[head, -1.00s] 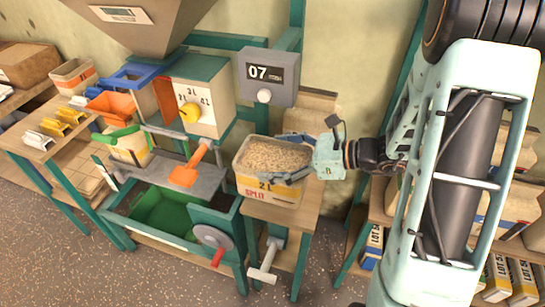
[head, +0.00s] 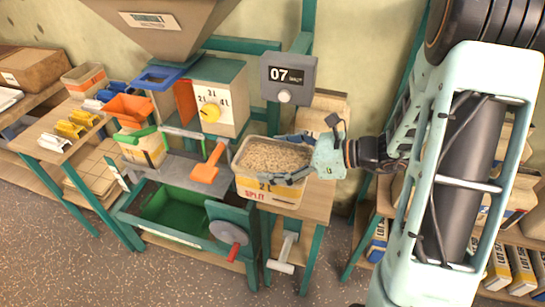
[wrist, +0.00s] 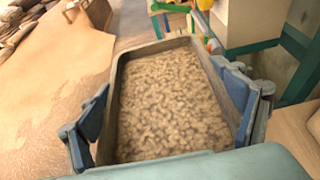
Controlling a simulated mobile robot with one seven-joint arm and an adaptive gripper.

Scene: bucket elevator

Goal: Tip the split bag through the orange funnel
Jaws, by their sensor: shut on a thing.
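The split bag (head: 268,188) is a pale open-topped container marked "2 L" and "SPLIT", filled with tan pellets. My gripper (head: 277,159) is shut on it, one finger along each side. The bag looks upright and level, at the left edge of the small wooden side table; I cannot tell whether it touches the tabletop. In the wrist view the bag (wrist: 170,105) sits between the blue fingers.
A grey "07" display (head: 286,78) hangs behind. A green bin (head: 170,213) lies below, with a grey wheel (head: 228,222). Colored clips rest on the left bench (head: 43,150).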

